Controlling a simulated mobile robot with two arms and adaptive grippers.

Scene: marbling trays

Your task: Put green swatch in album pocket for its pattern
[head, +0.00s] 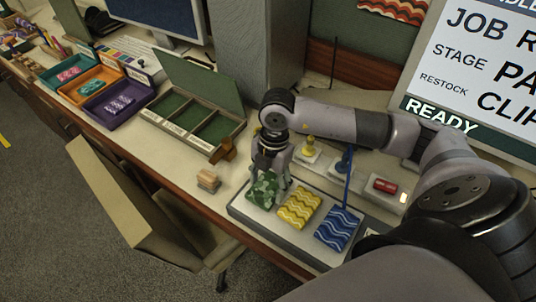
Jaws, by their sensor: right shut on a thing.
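The green swatch (262,191) has a blotchy light-and-dark pattern. It is at the left end of a pale tray (245,214). My right gripper (269,178) comes down from above and is shut on its upper part. I cannot tell whether the swatch still touches the tray. The album (239,128) is an open grey-framed case with green-lined pockets and a raised green lid (202,78). It lies up and left of the gripper. Labels run along its front edge, too small to read surely. My left gripper is not in view.
A yellow wavy swatch (299,208) and a blue wavy swatch (338,229) lie on the tray. A wooden block (208,181) and a brown wooden piece (224,150) stand between tray and album. Purple (117,107) and orange (90,84) trays lie left of the album.

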